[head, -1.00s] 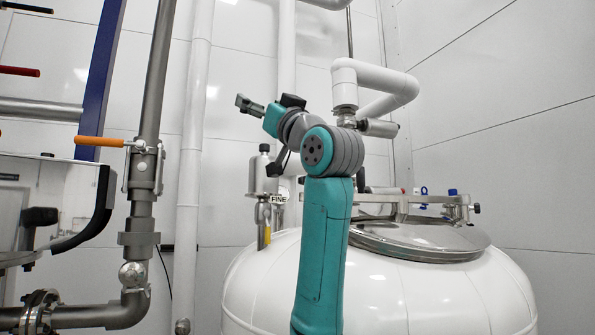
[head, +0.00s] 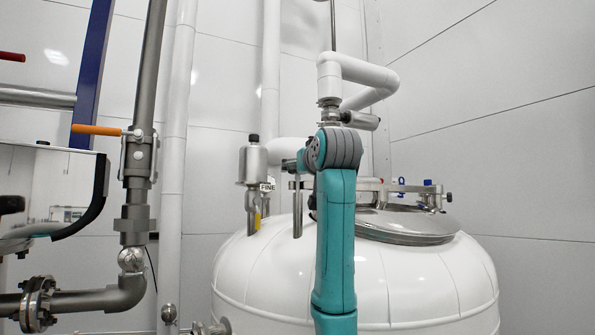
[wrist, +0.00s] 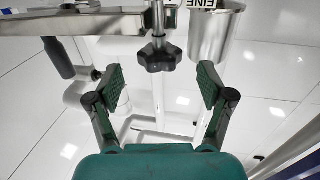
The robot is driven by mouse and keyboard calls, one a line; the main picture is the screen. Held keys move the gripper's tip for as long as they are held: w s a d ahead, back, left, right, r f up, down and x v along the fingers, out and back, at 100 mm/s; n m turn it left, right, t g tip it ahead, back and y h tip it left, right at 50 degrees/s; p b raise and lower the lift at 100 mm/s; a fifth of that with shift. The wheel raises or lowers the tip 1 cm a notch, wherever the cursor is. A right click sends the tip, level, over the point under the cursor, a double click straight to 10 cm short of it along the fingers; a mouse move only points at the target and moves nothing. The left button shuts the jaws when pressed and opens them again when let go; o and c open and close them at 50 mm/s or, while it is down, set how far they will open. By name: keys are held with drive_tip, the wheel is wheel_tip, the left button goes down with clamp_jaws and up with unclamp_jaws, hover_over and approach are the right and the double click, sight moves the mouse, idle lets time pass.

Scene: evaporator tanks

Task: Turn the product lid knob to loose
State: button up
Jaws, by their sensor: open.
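In the wrist view a black lobed knob (wrist: 160,57) sits on a threaded metal rod, beside a metal bar (wrist: 80,25). My gripper (wrist: 160,84) is open and empty, its two green-padded fingers apart, and the knob appears centred between them, slightly beyond the tips. I cannot tell how tight the knob is. In the head view the round metal lid (head: 410,228) lies on top of the white tank (head: 400,285).
A metal canister (head: 253,163) with a "FINE" label (head: 267,187) stands left of my arm; it also shows close by in the wrist view (wrist: 213,35). A white pipe (head: 365,75) bends above my arm. An orange-handled valve (head: 97,130) is at left.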

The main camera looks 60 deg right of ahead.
drive_tip(key=shift+x, duration=2.25)
drive_tip(key=c, duration=1.2)
drive_tip(key=shift+o, duration=0.2)
drive_tip(key=shift+s+n+t+y, duration=0.1)
drive_tip(key=shift+n+t+y, duration=0.2)
drive_tip(key=shift+d+n+t+y, duration=0.1)
drive_tip(key=shift+n+t+y, duration=0.5)
drive_tip(key=shift+y, duration=0.2)
drive_tip(key=shift+n+t+y, duration=0.6)
drive_tip(key=shift+n+y, duration=0.4)
drive_tip(key=shift+y, duration=0.4)
drive_tip(key=shift+n+t+y, duration=0.6)
drive_tip(key=shift+n+y, duration=0.4)
drive_tip(key=shift+y, duration=0.4)
